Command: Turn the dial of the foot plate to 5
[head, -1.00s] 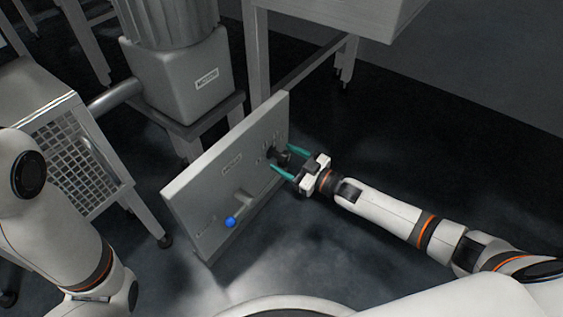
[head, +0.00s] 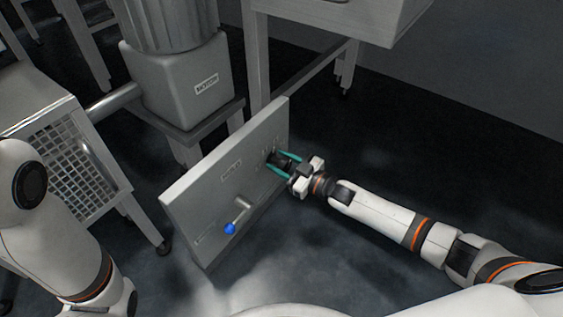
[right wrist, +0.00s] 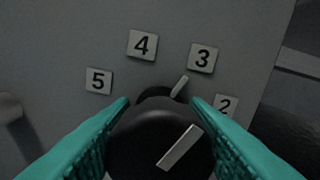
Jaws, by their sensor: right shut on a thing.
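The foot plate (head: 215,190) is an upright grey panel in the middle of the head view. Its black dial (head: 271,157) sits near the panel's right end. In the right wrist view the dial (right wrist: 150,140) shows a white pointer mark aimed up and right, towards the 3 label (right wrist: 203,57). The 5 label (right wrist: 99,81) is at the left, the 4 label (right wrist: 142,45) between them, and the 2 label (right wrist: 226,106) at the right. My right gripper (head: 279,160) is shut on the dial, one green finger on each side. My left gripper is out of view.
A lever with a blue knob (head: 230,228) sticks out from the panel, left of the dial. A motor housing (head: 185,80) stands behind the panel. A mesh-sided cabinet (head: 70,170) is at the left. The floor right of the panel is clear.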

